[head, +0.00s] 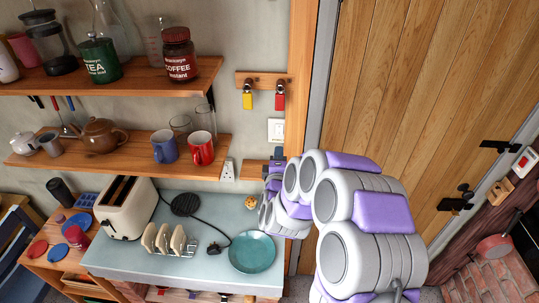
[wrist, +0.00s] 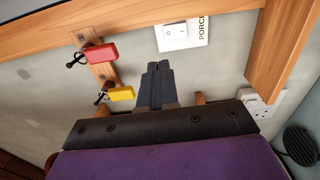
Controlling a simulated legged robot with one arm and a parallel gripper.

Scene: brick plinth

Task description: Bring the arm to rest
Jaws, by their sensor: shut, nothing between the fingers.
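My gripper (head: 278,154) is at the end of the grey and purple arm, in front of the wall just below the light switch (head: 276,130) and beside the wooden door frame. In the wrist view my gripper (wrist: 158,76) shows its two dark fingers together, with nothing between them. The fingertips point toward the wall, near the switch plate (wrist: 182,33). Whether they touch the wall cannot be told. The arm hangs over the right end of the pale blue counter (head: 185,270) and hides part of the door frame.
A hook rail holds a yellow tag (head: 247,101) and a red tag (head: 280,101). A wooden shelf (head: 120,160) bears mugs and a teapot. A toaster (head: 125,207), a toast rack and a teal bowl (head: 252,251) stand on the counter. A plank door (head: 410,80) is at right.

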